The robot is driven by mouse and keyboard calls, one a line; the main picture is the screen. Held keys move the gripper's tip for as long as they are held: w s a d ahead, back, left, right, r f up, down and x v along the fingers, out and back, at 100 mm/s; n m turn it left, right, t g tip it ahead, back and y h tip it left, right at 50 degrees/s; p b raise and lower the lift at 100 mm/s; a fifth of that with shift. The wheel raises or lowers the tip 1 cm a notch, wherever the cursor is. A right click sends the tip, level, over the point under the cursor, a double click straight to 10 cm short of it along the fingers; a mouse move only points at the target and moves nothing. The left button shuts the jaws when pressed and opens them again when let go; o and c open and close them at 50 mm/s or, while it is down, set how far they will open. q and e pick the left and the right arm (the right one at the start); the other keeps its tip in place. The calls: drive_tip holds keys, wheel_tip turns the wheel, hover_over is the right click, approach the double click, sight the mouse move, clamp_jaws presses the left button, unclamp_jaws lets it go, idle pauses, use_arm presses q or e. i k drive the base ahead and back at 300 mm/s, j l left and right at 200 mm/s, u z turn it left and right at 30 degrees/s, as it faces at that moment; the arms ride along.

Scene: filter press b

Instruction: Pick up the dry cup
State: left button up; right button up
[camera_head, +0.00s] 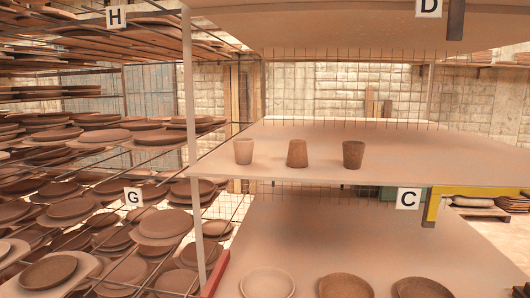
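Three small clay cups stand apart in a row on the middle shelf board (420,150), labelled C. The left cup (243,151) is paler and pinkish, wider at the top. The middle cup (297,153) is darker brown and narrower at the top, so it looks upside down. The right cup (353,154) is brown, upright and open at the top. The left cup's lighter colour looks the driest of the three. Neither of my grippers is in view.
A pale upright post (191,110) stands left of the cups. The upper board (350,25) hangs above them. Below, a lower board (400,245) holds round pieces, one pale (267,283). Racks of brown plates (165,222) fill the left. A yellow bracket (470,191) is at right.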

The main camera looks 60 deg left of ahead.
sight(243, 147)
drive_tip(key=u, duration=2.05)
drive_tip(key=i, duration=0.2)
